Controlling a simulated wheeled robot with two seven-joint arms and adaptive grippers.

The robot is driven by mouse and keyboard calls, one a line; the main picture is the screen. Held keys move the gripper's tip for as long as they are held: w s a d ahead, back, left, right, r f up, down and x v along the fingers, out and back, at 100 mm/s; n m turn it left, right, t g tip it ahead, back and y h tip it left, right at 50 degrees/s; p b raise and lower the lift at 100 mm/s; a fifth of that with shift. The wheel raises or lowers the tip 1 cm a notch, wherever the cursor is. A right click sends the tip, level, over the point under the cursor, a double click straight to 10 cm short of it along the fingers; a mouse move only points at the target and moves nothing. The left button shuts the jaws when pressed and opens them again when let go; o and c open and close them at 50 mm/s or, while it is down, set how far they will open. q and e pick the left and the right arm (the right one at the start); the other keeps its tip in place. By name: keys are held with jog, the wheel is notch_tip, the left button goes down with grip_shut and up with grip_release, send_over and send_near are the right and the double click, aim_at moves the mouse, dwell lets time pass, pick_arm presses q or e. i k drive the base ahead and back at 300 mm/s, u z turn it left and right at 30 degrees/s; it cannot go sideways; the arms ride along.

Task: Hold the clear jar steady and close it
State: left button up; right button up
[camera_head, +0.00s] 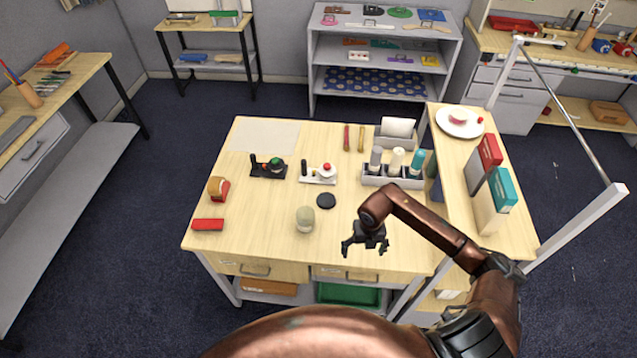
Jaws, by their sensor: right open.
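The clear jar (305,219) stands upright on the table, a little left of my right gripper; its contents look pale. A dark round disc (326,201), which looks like a lid, lies flat on the table just behind and right of the jar, apart from it. My right gripper (366,247) is open and empty near the table's front edge, with its fingers pointing toward the front and apart from the jar. My left gripper does not show.
Two small devices, one black (268,168) and one white (319,175), stand behind the jar. A grey rack (378,181) with several bottles is at the back right. A red block (208,224) and a tape dispenser (218,189) are at the left. The table left of the jar is clear.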

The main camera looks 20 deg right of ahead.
aim_at(305, 215)
jog(key=i, duration=1.05)
